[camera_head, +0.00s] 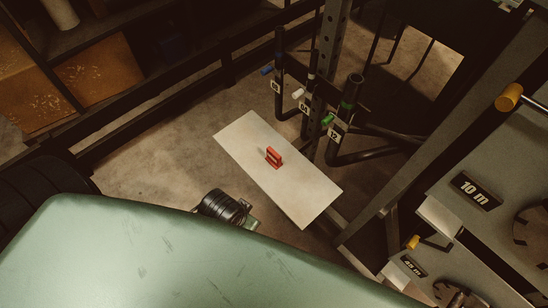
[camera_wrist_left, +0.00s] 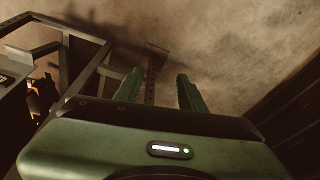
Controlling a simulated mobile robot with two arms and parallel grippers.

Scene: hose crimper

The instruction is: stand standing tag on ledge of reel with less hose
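A small red standing tag (camera_head: 274,157) stands upright on a pale rectangular board (camera_head: 240,128) near the middle of the head view. At the right are grey reel panels: one has a plate reading "10 m" (camera_head: 475,191), and a lower one has a plate that seems to read "40 m" (camera_head: 413,265). A pale ledge (camera_head: 440,215) shows below the 10 m panel, and another (camera_head: 395,276) beside the lower plate. My left gripper (camera_wrist_left: 159,75) is open, with nothing between its fingers in the left wrist view. My right gripper is not identifiable.
Black hooks with numbered tags and coloured ends (camera_head: 334,134) stand just behind the board. A dark rail (camera_head: 180,100) and orange-brown boxes (camera_head: 100,78) lie at the left. Bare floor (camera_head: 165,160) shows left of the board.

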